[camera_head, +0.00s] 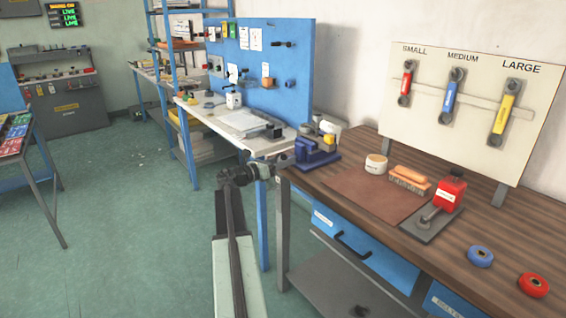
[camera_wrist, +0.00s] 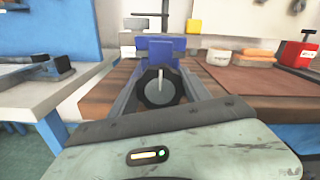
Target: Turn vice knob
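The blue vice (camera_head: 316,152) stands at the near-left corner of the wooden workbench. In the wrist view the vice (camera_wrist: 160,46) is straight ahead, and its dark round knob (camera_wrist: 158,88) with a pale upright mark faces me. My gripper (camera_head: 268,166) is at the bench's left end, just left of the vice. In the wrist view the grey fingers of my gripper (camera_wrist: 160,78) stand apart, one on each side of the knob. I cannot tell whether they touch it. Nothing else shows between them.
The wooden bench (camera_head: 505,240) also holds a white tub (camera_head: 376,164), an orange brush (camera_head: 410,176) and a red tool (camera_head: 448,193) to the right. A white table (camera_head: 270,146) with a blue pegboard (camera_head: 262,75) stands close on the left. The green floor (camera_head: 110,230) is open.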

